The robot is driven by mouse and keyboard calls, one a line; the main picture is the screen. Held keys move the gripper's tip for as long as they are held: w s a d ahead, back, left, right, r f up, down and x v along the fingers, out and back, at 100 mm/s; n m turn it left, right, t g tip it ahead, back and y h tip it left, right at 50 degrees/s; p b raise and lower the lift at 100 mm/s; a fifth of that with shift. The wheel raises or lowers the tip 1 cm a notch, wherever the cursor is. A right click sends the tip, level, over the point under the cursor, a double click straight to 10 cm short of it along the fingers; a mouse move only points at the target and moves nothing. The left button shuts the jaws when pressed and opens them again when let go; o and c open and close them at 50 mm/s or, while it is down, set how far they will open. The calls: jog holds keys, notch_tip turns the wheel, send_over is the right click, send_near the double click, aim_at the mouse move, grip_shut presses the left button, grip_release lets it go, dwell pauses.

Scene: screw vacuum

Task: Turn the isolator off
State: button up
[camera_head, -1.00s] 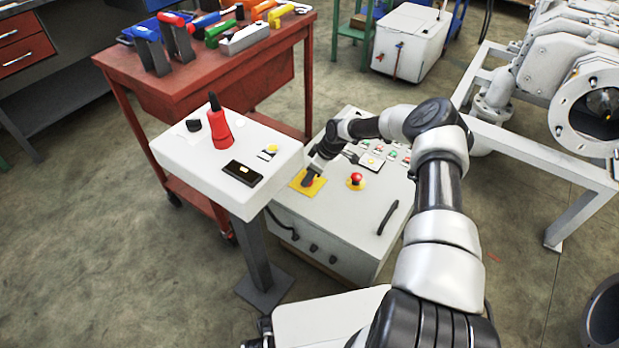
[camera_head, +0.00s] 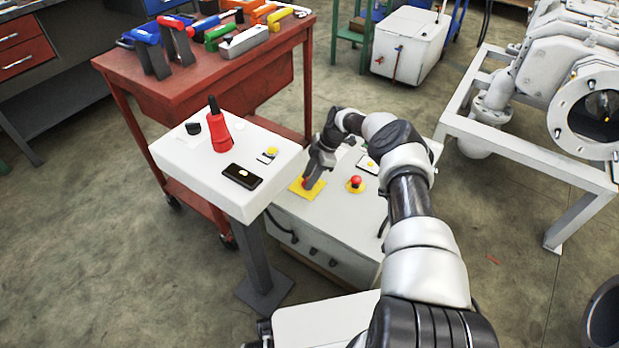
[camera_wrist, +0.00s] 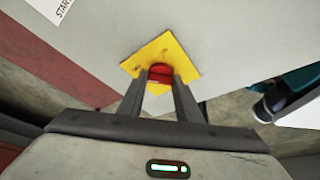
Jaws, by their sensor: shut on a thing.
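The isolator is a red rotary knob (camera_wrist: 160,71) on a yellow square plate (camera_wrist: 163,51), set in the top of a grey control cabinet (camera_head: 335,215). In the wrist view the red knob sits between my two finger ends. My gripper (camera_wrist: 160,80) is shut on the knob, which is partly hidden by the fingers. In the head view my gripper (camera_head: 309,180) reaches down onto the yellow plate (camera_head: 300,190), and a little red shows at the fingertips. The knob's exact angle is hard to read.
A red emergency button (camera_head: 356,182) on a yellow base is just right of the isolator. A red tool cart (camera_head: 215,80) stands behind.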

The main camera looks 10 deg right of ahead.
dwell(0.4)
jog(key=o, duration=1)
jog(key=shift+o, duration=0.2)
jog(key=p+v, duration=0.3)
jog(key=v, duration=1.4)
jog(key=shift+r, duration=0.25)
jog(key=shift+w+r, duration=0.1)
